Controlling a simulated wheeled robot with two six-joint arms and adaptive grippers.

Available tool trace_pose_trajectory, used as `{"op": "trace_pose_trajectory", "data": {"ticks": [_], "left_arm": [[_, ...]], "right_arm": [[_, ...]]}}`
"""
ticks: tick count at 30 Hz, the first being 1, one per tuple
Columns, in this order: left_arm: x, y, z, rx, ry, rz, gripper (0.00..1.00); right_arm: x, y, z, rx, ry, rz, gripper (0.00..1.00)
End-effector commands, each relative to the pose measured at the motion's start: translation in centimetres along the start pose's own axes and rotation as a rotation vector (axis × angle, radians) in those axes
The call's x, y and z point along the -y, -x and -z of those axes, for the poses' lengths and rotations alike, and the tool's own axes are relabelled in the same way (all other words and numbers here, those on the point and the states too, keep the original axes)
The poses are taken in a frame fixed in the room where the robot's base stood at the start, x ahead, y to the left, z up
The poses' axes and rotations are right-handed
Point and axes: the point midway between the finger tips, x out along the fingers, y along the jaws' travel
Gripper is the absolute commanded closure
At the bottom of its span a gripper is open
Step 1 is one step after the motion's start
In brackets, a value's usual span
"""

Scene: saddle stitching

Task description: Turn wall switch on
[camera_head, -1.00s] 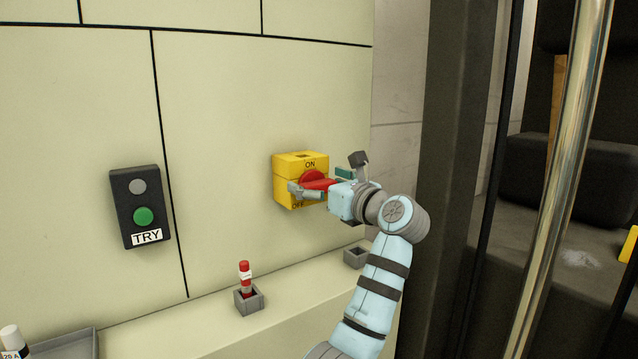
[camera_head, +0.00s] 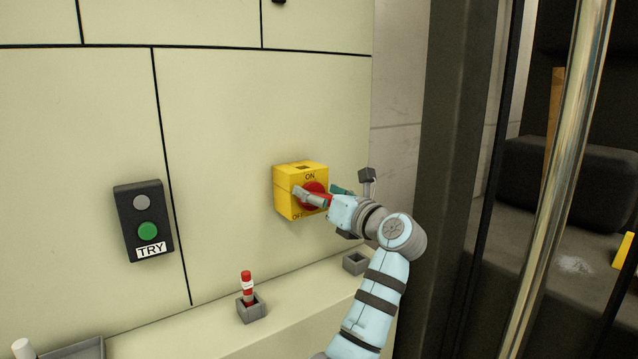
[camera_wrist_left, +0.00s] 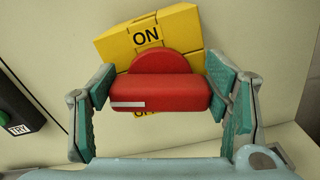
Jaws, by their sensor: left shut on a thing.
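The wall switch (camera_head: 286,185) is a yellow box on the pale wall with a red rotary knob (camera_head: 313,188). ON is printed at its top and OFF at its lower left. In the wrist view the red knob (camera_wrist_left: 160,92) lies across between the green finger pads, a white mark at its left end. My left gripper (camera_head: 322,197) is shut on the knob's ends. My right gripper is not in view.
A black TRY box (camera_head: 144,220) with a green button hangs to the left. Below, a ledge (camera_head: 205,325) carries a red-and-white cylinder (camera_head: 247,285) in a grey holder and an empty grey holder (camera_head: 355,263). A dark door frame (camera_head: 445,150) and a metal pole stand at right.

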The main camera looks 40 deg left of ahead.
Motion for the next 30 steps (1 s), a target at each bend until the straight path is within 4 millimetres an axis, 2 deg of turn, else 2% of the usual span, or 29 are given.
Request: {"op": "trace_pose_trajectory", "data": {"ticks": [1,30], "left_arm": [[-0.1,0.0,-0.5,-0.004,-0.045,0.001,0.58],[0.7,0.1,0.0,-0.004,-0.962,0.002,0.58]], "right_arm": [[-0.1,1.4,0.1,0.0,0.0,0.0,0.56],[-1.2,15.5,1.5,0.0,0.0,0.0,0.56]]}}
